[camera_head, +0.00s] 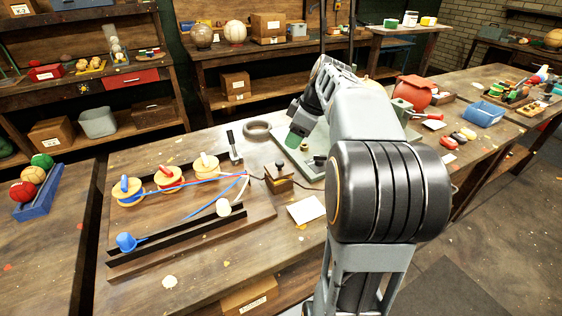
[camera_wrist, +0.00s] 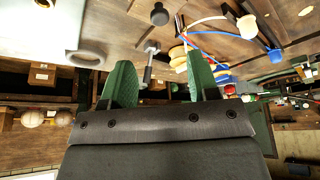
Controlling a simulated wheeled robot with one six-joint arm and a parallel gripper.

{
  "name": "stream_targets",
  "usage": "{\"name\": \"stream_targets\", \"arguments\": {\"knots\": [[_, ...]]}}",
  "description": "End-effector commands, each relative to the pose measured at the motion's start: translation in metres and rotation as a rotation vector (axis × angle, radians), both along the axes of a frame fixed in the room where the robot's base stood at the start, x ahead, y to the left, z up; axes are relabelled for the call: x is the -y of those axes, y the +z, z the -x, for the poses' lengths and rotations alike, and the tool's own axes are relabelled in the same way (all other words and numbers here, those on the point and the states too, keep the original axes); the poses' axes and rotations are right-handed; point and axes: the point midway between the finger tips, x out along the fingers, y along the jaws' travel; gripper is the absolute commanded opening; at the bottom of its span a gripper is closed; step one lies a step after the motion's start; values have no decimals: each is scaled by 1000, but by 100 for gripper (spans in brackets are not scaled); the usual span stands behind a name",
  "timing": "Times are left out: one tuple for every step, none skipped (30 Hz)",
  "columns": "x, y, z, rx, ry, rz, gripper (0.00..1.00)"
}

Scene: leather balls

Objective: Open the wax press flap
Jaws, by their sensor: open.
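A small wooden block with a dark knob on top (camera_head: 278,180), probably the wax press, stands on the bench at the right end of the thread board; coloured threads run toward it. Its flap cannot be told apart clearly, nor whether it is open or shut. A dark round knob (camera_wrist: 160,14), probably the press's, shows at the top of the wrist view. My gripper (camera_head: 298,138) is above the bench, behind and slightly right of the block, apart from it. In the wrist view its green fingers (camera_wrist: 160,83) are spread with nothing between them; the arm hides part of the gripper in the head view.
Spools (camera_head: 168,177) with blue, red and white thread stand on the board (camera_head: 190,215), with a blue cup (camera_head: 126,242) in front. A white card (camera_head: 306,210) lies right of the board.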

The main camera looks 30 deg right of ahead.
Motion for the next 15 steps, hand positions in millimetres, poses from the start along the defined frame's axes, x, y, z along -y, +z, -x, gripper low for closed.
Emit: {"name": "stream_targets", "arguments": {"knots": [[-3, -11, -3, -4, 2, -3, 55], [-5, -17, -4, -3, 2, -2, 55], [-7, -24, -6, -3, 2, -2, 55], [-9, -30, -8, -4, 1, -2, 55], [-10, -35, -10, -4, 1, -2, 55], [-12, -42, -12, -3, 0, -2, 55], [-14, -47, -13, -4, 1, -2, 55], [-15, -52, -15, -3, 0, -2, 55], [-17, -58, -17, -4, 1, -2, 55], [-18, -63, -18, -3, -1, -2, 55], [-19, -67, -19, -3, -1, -2, 55], [-21, -72, -21, -2, -1, 0, 55], [-22, -75, -22, -3, 0, 0, 55], [-23, -79, -23, -3, 0, 0, 55], [-24, -83, -24, -3, -1, -1, 55]]}}
